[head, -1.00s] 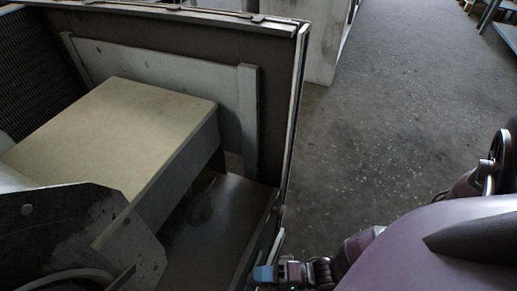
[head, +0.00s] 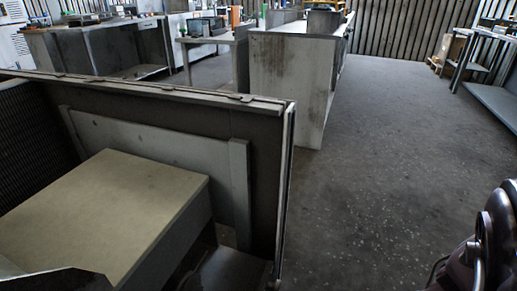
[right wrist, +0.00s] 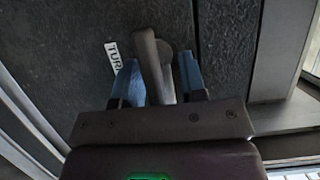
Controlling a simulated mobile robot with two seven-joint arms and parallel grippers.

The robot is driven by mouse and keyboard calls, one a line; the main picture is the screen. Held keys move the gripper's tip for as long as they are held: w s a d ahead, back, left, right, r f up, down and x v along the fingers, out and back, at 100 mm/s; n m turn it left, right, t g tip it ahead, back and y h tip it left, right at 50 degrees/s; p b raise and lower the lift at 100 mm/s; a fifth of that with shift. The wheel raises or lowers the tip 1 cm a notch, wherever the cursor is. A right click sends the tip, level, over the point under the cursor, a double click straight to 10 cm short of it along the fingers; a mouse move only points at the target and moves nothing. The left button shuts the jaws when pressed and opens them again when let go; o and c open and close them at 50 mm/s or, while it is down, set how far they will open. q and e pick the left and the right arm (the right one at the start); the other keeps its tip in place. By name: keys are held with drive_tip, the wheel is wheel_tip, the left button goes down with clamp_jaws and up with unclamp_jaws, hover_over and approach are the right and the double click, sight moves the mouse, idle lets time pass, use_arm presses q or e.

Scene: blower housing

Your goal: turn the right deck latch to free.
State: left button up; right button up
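In the right wrist view, the deck latch (right wrist: 152,62) is a grey lever with a rounded end, leaning slightly left from a round pivot on a dark panel. My right gripper (right wrist: 160,80) has its two blue fingers on either side of the lever. The fingers stand apart with narrow gaps to it, so they look open around it, not clamped. A white label (right wrist: 113,58) reading "TUR", the rest hidden, is left of the lever. The latch is out of the head view. My left gripper is not in view.
The open blower housing (head: 262,180) fills the lower left of the head view, with a tan-topped box (head: 105,205) inside. A pale cabinet (head: 288,88) stands behind it. The floor (head: 390,170) to the right is clear. A metal table (head: 492,100) stands far right.

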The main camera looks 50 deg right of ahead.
drive_tip(key=o, duration=0.8)
wheel_tip(320, 180, up, 10)
drive_tip(key=w+p, duration=0.1)
drive_tip(key=p, duration=0.3)
drive_tip(key=shift+w, duration=0.2)
drive_tip(key=shift+s+d+r+p, duration=0.15)
drive_tip(key=shift+r+p, duration=0.1)
drive_tip(key=shift+r, duration=0.3)
drive_tip(key=shift+s+a+r+p, duration=0.1)
drive_tip(key=shift+r+p, duration=0.15)
drive_tip(key=shift+r, duration=0.3)
drive_tip(key=c, duration=0.7)
drive_tip(key=r, duration=0.2)
drive_tip(key=r+p, duration=0.1)
drive_tip(key=r, duration=0.1)
drive_tip(key=r+p, duration=0.1)
drive_tip(key=r, duration=0.1)
drive_tip(key=shift+s+r, duration=0.3)
drive_tip(key=shift+s, duration=0.1)
drive_tip(key=shift+c, duration=0.5)
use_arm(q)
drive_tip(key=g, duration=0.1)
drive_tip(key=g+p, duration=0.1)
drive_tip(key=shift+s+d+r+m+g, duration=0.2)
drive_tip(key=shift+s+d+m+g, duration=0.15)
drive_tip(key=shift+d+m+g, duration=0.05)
use_arm(e)
drive_tip(key=shift+s+r, duration=0.1)
drive_tip(key=shift+r, duration=0.45)
drive_tip(key=shift+f, duration=0.1)
